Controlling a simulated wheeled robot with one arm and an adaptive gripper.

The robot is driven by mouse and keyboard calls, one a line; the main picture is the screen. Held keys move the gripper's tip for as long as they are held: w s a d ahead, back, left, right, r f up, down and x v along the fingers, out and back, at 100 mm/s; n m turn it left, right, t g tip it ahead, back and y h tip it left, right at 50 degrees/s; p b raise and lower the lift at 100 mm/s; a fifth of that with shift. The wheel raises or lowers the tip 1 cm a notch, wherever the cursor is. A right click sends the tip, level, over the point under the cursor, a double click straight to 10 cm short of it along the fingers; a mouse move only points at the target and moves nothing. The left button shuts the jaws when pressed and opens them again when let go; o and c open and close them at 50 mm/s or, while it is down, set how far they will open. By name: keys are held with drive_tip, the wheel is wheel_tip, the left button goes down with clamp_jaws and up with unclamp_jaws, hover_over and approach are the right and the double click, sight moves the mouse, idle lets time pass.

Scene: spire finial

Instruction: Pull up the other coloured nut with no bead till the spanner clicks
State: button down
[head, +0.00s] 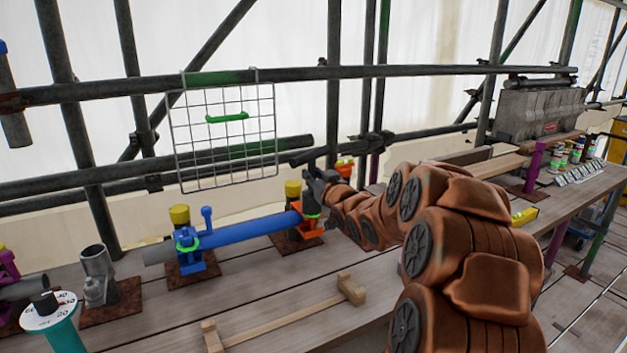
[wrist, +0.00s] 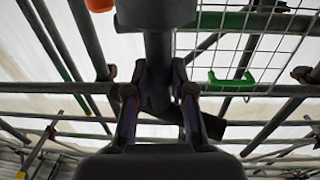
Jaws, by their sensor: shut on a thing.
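My gripper (head: 318,180) is at the right end of the blue tube (head: 250,230), just above the orange coupler (head: 308,224). In the wrist view my gripper (wrist: 158,78) is shut on a dark grey shaft (wrist: 158,45), which looks like the spanner. My fingers hide the spanner's fit on any nut. The blue coupler (head: 190,262) at the tube's left has a green ring and a blue upright part (head: 207,218). An orange piece (head: 344,168) shows behind my gripper.
A wire mesh panel (head: 225,155) with a green handle (head: 227,117) hangs behind the tube. Yellow caps (head: 180,214) stand near the couplers. A wooden frame (head: 280,318) lies in front on the planks. A numbered white dial (head: 62,312) is at lower left. Scaffold tubes cross behind.

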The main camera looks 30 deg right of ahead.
sight(313, 154)
drive_tip(key=shift+a+b, duration=0.1)
drive_tip(key=shift+b, duration=0.4)
drive_tip(key=shift+r, duration=0.2)
drive_tip(key=shift+r+p, duration=2.3)
drive_tip(key=shift+r, duration=1.4)
